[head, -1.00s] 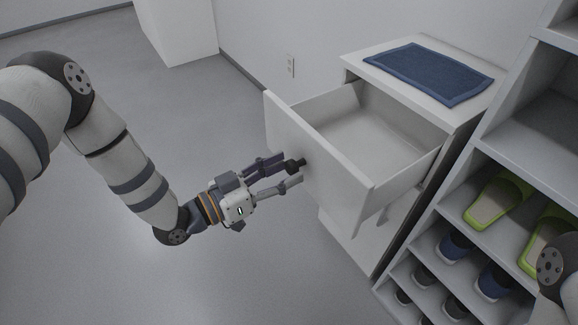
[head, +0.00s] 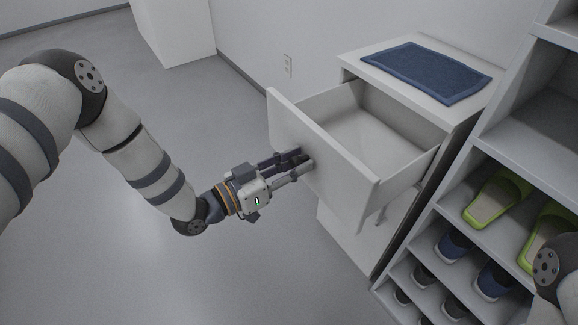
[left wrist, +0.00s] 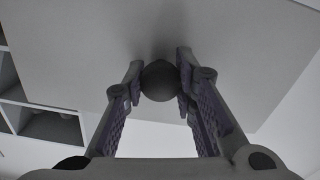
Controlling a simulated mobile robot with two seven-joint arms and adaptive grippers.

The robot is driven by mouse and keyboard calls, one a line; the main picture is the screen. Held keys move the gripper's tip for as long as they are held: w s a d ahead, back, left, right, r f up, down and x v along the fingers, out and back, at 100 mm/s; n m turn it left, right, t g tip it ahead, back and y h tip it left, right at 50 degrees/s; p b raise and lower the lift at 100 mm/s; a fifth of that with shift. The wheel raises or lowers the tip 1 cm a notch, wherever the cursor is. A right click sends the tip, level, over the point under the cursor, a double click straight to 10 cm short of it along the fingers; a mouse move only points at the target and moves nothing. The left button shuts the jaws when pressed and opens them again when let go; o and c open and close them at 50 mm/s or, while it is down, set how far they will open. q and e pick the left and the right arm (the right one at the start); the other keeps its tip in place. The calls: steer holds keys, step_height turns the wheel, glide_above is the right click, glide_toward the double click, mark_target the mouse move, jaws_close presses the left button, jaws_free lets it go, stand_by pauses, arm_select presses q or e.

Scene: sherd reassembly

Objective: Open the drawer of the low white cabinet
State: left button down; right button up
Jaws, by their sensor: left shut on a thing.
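The low white cabinet (head: 352,62) stands at the right of the head view. Its top drawer (head: 325,153) is pulled well out and looks empty inside. A dark round knob (left wrist: 159,80) sits on the drawer front, seen in the left wrist view. My left gripper (head: 301,160) is at the drawer front with its fingers around the knob; it also shows in the left wrist view (left wrist: 160,82), one finger on each side of the knob. It is shut on the knob. The fingers largely hide the knob in the head view. My right gripper is not in view.
A dark blue mat (head: 427,72) lies on the cabinet top. A shoe rack (head: 455,215) with green slippers (head: 497,198) and several dark shoes stands close at the right. A white block (head: 172,35) stands at the back. The floor at the left is clear.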

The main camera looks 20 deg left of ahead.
arm_select(q)
steer(key=shift+w+d, duration=0.35)
steer(key=shift+w, duration=0.2)
steer(key=c, duration=1.3)
jaws_free()
steer(key=shift+a, duration=0.15)
